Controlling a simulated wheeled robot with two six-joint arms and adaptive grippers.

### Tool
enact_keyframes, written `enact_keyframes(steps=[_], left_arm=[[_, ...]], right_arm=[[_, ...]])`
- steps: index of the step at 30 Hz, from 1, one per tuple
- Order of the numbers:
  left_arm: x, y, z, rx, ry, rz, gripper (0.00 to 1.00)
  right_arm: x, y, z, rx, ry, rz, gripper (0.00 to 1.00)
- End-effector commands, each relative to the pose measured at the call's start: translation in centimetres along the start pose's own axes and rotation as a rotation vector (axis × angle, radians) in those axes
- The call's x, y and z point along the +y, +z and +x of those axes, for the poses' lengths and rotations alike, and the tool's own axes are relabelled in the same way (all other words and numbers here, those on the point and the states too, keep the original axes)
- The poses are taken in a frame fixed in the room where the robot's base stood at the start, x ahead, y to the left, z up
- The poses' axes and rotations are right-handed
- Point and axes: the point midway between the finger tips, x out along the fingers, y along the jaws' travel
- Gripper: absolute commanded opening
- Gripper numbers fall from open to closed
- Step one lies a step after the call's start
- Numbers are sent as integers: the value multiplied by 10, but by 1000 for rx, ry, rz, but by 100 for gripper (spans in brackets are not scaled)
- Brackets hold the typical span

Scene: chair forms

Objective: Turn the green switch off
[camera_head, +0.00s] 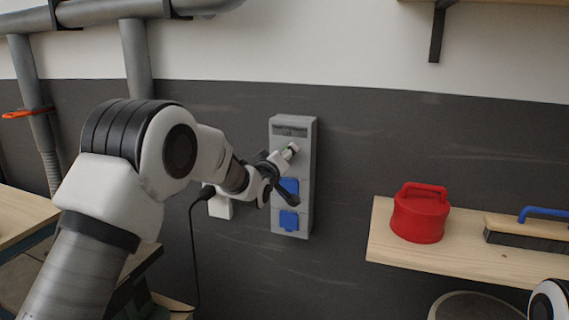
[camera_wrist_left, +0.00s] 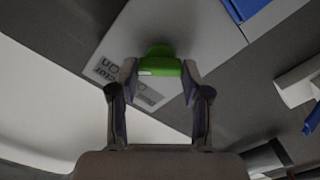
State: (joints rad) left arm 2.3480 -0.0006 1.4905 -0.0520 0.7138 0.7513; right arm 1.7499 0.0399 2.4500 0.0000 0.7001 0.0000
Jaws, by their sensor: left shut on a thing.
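The green switch (camera_wrist_left: 160,66) sits on a grey wall-mounted electrical box (camera_head: 305,180), near the box's top. A printed label with "On" lies beside the switch. My right gripper is not in view; only a bit of my right arm shows at the lower right.
Two blue socket covers (camera_head: 289,221) sit lower on the box. A wooden shelf (camera_head: 390,250) at right holds a red lidded container (camera_head: 418,218) and a brush (camera_head: 520,232). Grey pipes (camera_head: 135,60) run at upper left.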

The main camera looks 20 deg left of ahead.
Motion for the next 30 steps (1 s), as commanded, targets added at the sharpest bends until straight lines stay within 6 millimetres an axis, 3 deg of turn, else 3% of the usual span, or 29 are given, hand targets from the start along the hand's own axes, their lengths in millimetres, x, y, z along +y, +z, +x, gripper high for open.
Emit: enact_keyframes(steps=[18, 30], left_arm=[[-4, 1, 0, 2, 1, -576, 13], [-4, 1, 0, 2, 0, -822, 13]], right_arm=[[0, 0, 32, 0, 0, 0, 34], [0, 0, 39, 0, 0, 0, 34]])
